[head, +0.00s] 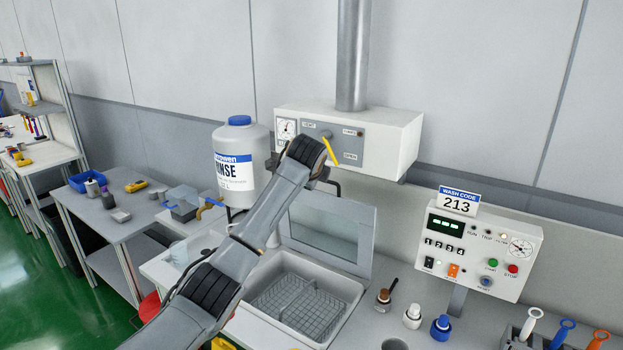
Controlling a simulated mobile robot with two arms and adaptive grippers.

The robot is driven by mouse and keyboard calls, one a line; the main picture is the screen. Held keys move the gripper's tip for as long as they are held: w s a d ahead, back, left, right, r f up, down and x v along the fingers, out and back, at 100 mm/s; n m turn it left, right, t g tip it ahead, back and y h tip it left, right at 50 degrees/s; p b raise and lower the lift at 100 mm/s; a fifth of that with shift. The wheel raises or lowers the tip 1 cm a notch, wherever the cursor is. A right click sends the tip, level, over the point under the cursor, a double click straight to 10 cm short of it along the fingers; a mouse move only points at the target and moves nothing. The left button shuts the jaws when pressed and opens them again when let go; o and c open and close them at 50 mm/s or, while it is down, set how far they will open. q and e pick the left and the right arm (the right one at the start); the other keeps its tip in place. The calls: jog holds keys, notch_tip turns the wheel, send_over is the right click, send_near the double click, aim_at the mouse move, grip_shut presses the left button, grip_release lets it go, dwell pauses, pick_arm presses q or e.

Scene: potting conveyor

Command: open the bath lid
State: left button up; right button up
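The bath (345,291) is a pale rectangular basin set in the bench, with a wire basket (295,302) inside. Its lid (352,231), a grey frame with a glassy pane, stands raised and tilted back at the bath's rear edge. The bath's top is uncovered. My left arm reaches up from the lower left across the bath's left side and hides part of it and of the lid. My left gripper (298,172) is at the arm's far end, above the lid's upper left corner; its fingers are mostly hidden behind the wrist. My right gripper is out of view.
A white wall box (392,146) with a yellow lever (330,151) is close behind my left wrist. A rinse container (234,172) stands to its left. A control panel (507,243), small bottles (441,327) and a brush holder (530,339) are at the right.

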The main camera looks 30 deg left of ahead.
pick_arm(q)
jog(key=shift+v, duration=0.9)
